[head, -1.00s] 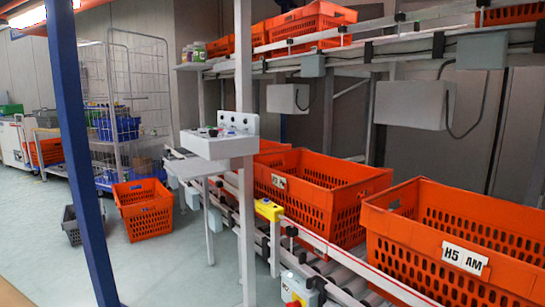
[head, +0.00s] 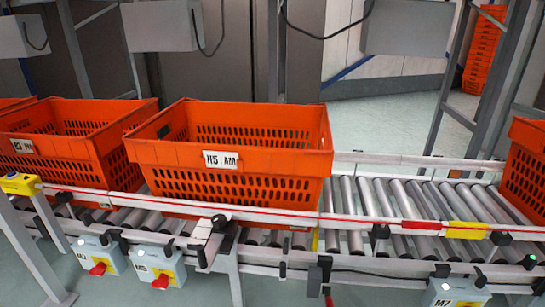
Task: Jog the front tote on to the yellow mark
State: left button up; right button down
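An orange tote labelled "H5 AM" (head: 285,165) stands upright on the roller conveyor (head: 357,215), in the middle of the head view. A yellow mark (head: 465,229) is on the front rail to the right of this tote, with bare rollers between them. A thin yellow strip (head: 315,239) also shows near the tote's lower right corner. Control boxes with red knobs hang below the rail: one at the left (head: 98,256), one beside it (head: 158,263) and one at the lower right (head: 458,292). Neither of my grippers is in view.
Another orange tote (head: 98,125) stands close to the left of the labelled one. Part of an orange tote (head: 525,170) shows at the right edge, beyond the yellow mark. A yellow box (head: 20,184) sits at the far left. Stacked orange totes (head: 485,55) stand behind, on open floor.

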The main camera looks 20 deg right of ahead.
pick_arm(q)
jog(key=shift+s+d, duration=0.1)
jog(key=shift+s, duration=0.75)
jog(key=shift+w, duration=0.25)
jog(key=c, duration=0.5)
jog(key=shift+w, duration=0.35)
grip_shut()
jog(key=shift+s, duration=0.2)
